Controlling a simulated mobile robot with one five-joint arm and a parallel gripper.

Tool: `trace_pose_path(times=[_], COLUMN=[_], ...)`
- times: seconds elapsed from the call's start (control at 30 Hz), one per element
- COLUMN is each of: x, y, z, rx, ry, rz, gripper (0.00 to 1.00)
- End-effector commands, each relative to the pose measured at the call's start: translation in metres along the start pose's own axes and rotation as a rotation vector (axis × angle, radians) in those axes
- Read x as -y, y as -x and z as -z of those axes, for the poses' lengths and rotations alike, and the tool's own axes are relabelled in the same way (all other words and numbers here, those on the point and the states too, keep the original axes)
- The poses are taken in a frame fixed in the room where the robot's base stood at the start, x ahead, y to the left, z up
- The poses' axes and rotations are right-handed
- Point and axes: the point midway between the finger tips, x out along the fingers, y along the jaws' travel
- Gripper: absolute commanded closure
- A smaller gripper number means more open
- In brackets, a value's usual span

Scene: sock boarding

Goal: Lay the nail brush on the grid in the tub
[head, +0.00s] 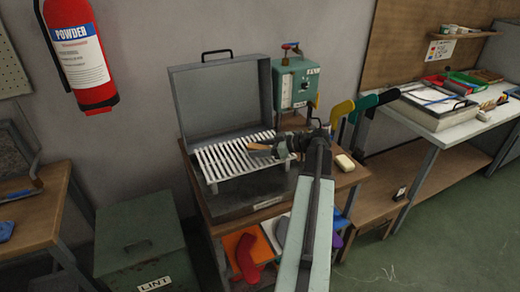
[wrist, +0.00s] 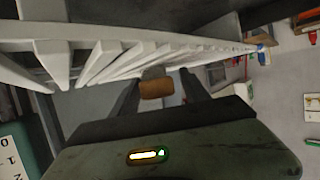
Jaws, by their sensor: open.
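The tub (head: 190,98) is a grey metal box with its lid raised, on a wooden stand. The grid (head: 222,160) of white slats lies across it. My gripper (head: 264,147) is open over the right part of the grid. A small brown block, which looks like the nail brush (head: 258,147), shows at my fingertips. In the wrist view the brown block (wrist: 157,89) sits between my two spread fingers, close to the grid (wrist: 120,50). I cannot tell whether it touches a finger or rests fully on the slats.
A green box with a dial (head: 296,82) stands behind right. A cream bar (head: 344,162) lies on the stand's right edge. Yellow and green handled things (head: 342,108) rise nearby. A green lint bin (head: 140,235) stands left, and a white bench (head: 450,130) right.

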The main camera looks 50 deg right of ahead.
Motion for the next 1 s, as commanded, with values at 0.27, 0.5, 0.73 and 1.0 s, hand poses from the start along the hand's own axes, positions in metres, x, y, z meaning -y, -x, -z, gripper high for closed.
trace_pose_path(times=[0.27,0.5,0.73,1.0], x=[-0.001,-0.001,0.000,-0.001], y=[0.047,0.102,0.122,0.123], z=[0.007,0.006,0.003,0.002], rx=[0.000,0.000,0.000,0.000], ry=[-0.001,-0.001,-0.001,-0.001], rz=[-0.005,-0.003,-0.001,-0.002], gripper=[0.46,0.46,0.46,0.46])
